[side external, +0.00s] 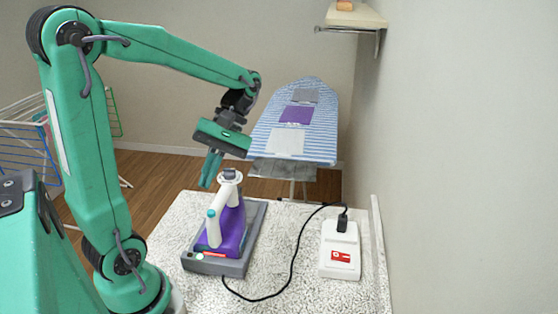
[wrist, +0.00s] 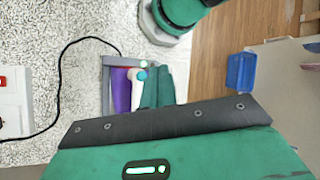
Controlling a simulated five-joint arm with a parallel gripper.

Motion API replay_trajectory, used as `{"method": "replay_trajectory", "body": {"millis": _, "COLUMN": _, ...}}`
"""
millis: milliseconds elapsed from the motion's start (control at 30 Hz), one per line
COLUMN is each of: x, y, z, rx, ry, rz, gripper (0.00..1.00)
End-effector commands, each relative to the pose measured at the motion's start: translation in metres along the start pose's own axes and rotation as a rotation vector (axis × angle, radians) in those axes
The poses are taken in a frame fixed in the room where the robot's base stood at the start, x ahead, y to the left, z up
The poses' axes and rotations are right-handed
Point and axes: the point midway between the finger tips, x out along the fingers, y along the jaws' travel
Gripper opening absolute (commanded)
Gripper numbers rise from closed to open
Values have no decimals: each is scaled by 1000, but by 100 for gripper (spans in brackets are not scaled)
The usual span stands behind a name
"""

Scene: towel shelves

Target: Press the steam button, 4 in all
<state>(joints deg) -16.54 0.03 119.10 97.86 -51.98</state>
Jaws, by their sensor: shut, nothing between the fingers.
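A purple iron (side external: 228,228) with a white handle (side external: 219,208) rests on a dark grey base (side external: 237,266). A teal round cap (side external: 211,213) sits at the handle's near end, and a dark purple knob (side external: 229,172) tops its far end; no label shows which is the steam button. In the wrist view, the teal cap (wrist: 142,76) lies just left of my finger tips. The finger tips also show in the wrist view (wrist: 160,72), partly covering the iron.
A black cord (side external: 294,255) runs from the base to a white box (side external: 340,250) with a red switch. The speckled table (side external: 270,285) is otherwise clear. A striped ironing board (side external: 265,135) with folded cloths stands behind; a wall shelf (side external: 357,17) is upper right.

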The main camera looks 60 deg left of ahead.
Motion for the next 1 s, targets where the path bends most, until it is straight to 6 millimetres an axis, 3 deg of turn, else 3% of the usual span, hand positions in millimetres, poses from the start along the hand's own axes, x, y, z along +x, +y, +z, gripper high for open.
{"method": "replay_trajectory", "body": {"millis": 600, "x": -1, "y": 0, "z": 0, "rx": 0, "ry": 0, "rz": 1, "gripper": 0}}
{"method": "replay_trajectory", "body": {"millis": 1000, "x": -30, "y": -20, "z": 12, "rx": 0, "ry": -5, "rz": 6, "gripper": 0}}
